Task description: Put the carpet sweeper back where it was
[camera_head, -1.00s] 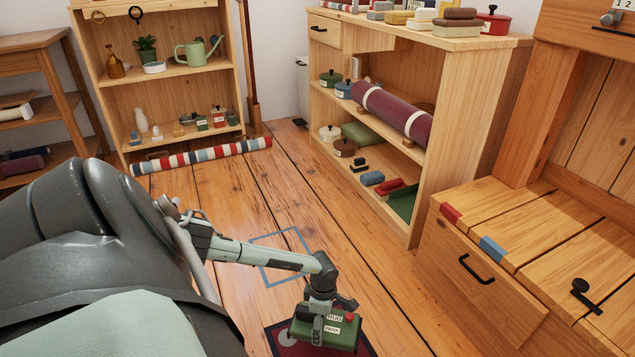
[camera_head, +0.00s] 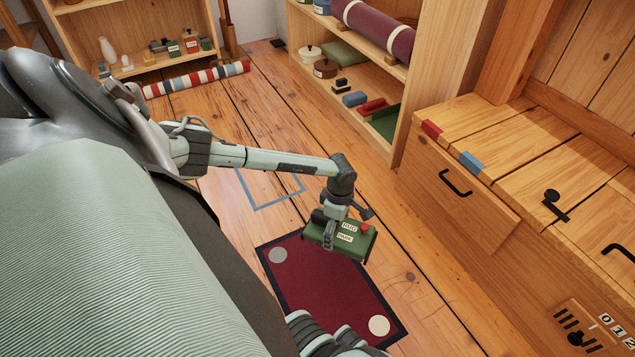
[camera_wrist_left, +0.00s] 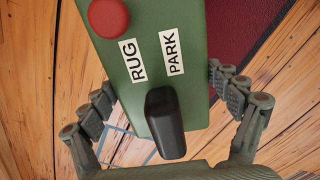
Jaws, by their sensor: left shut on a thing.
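The green carpet sweeper (camera_head: 353,244), a box with a red knob, a black handle and white RUG and PARK labels, is in my left gripper (camera_head: 330,230). In the left wrist view, the fingers stand on both sides of the sweeper (camera_wrist_left: 188,72) near its black handle. In the head view it overlaps the top right edge of the dark red rug (camera_head: 325,292); I cannot tell whether it touches the floor. A blue-grey rectangle outline (camera_head: 276,203) lies on the boards beyond the rug, partly hidden by my left arm. My right gripper does not show.
A wooden chest (camera_head: 445,220) with a black handle stands on the right. An open shelf (camera_head: 405,110) stands behind it. A striped roll (camera_head: 195,79) lies before the far left shelf. Bare floorboards lie between the outline and the shelf.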

